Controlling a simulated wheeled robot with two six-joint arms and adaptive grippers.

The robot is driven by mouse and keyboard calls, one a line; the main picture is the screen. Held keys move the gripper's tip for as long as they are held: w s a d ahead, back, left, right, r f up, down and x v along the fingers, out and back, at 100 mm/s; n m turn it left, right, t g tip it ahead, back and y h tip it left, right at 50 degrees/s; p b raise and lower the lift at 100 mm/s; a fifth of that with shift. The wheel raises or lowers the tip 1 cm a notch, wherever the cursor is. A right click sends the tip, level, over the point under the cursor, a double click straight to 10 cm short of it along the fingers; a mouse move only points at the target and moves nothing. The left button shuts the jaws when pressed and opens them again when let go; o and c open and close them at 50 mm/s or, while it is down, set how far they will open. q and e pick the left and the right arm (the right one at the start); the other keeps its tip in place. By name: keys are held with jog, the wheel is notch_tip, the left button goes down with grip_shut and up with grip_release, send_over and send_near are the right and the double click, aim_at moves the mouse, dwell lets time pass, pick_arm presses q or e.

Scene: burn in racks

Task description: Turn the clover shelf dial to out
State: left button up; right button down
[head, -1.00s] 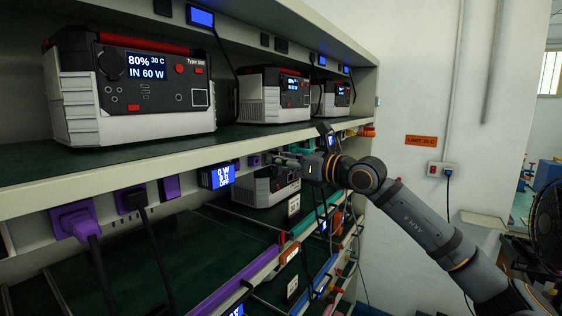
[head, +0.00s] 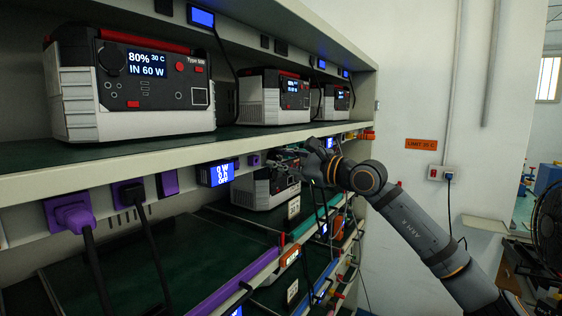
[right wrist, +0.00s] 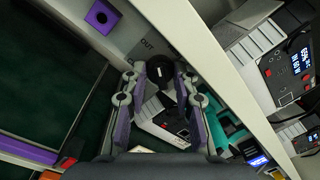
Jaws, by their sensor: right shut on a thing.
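The dial (right wrist: 161,70) is a round black knob with a pale mark, on the pale shelf face in the right wrist view. The word OUT is printed just above and left of it. My right gripper (right wrist: 163,78) has its two fingers either side of the dial and is shut on it. In the head view my right gripper (head: 284,158) reaches in from the right to the shelf's front edge; the dial is too small or hidden there. Whether this dial belongs to the clover shelf cannot be read. My left gripper is not in view.
Power stations (head: 140,88) stand on the upper shelf (head: 150,146); another (head: 262,188) stands below, behind my gripper. Purple plugs (head: 72,214), a blue display reading OFF (head: 215,174) and hanging black cables line the shelf front. A teal part (right wrist: 230,124) is close to my right finger.

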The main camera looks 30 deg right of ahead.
jog(key=shift+n, duration=0.4)
jog(key=c, duration=1)
grip_release()
jog(key=shift+c, duration=0.2)
